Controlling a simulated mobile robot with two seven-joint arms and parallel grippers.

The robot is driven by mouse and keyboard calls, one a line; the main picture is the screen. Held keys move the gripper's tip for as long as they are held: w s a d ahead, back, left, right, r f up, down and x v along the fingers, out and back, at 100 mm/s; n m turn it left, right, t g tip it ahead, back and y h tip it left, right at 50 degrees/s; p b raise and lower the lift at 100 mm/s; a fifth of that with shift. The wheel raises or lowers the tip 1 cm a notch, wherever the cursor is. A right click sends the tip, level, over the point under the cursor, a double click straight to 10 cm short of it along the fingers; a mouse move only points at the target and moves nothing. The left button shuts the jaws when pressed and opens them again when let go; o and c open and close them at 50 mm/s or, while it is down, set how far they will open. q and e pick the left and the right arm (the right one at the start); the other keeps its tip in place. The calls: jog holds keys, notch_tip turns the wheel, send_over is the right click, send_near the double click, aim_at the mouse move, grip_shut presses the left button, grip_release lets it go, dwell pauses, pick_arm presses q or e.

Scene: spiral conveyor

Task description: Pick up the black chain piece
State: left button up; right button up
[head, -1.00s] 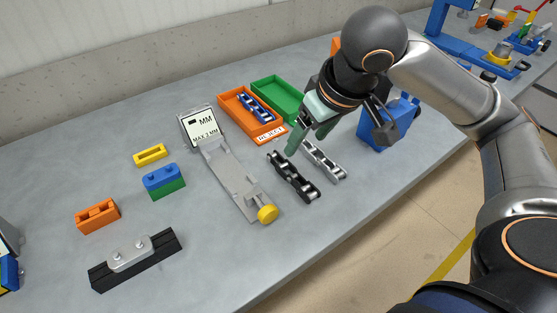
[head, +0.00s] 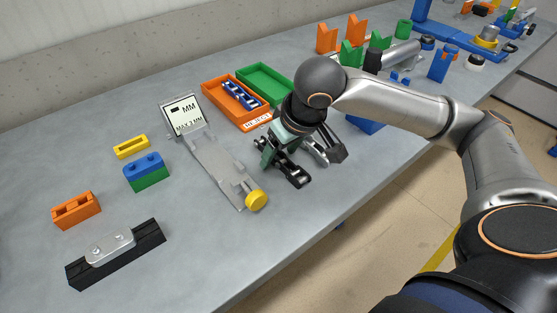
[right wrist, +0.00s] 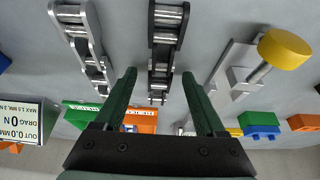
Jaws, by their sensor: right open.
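The black chain piece (head: 293,173) lies on the table right of the grey gauge, partly hidden by my right gripper in the head view. In the right wrist view the black chain piece (right wrist: 165,38) runs lengthwise between the two green fingers. My right gripper (head: 272,154) is open and low over the chain; its fingers (right wrist: 158,76) stand on either side of it, apart from it in the picture. Whether they reach down to its level I cannot tell. My left gripper is not in view.
The grey gauge (head: 220,168) with a yellow knob (head: 257,201) is close on the left. An orange tray (head: 212,92) holding a blue-silver chain and a green tray (head: 262,76) stand behind. Blocks lie farther left. The table's front edge is near.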

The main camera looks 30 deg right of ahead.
grip_shut()
dwell(0.6)
